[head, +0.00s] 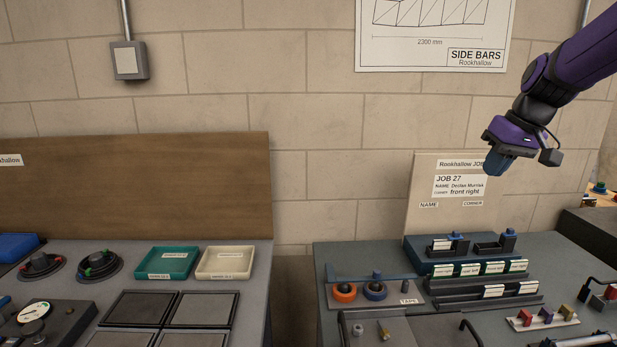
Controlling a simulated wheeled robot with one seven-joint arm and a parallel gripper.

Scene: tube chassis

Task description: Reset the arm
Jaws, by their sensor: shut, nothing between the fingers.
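My gripper (497,163) is at the upper right of the head view, at the end of my purple and black arm. It is raised above the right bench, in front of the job board, and points down and a little left. Its blue-grey fingers are together with nothing held between them. It is clear of the objects on the bench below it.
The right bench holds a blue rack (418,257) with labelled slots, a tape tray (408,288) with orange and blue rolls, and small coloured blocks (547,316). The job board (425,185) stands behind. The left bench holds a teal tray (150,265) and a cream tray (240,272). A gap separates the benches.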

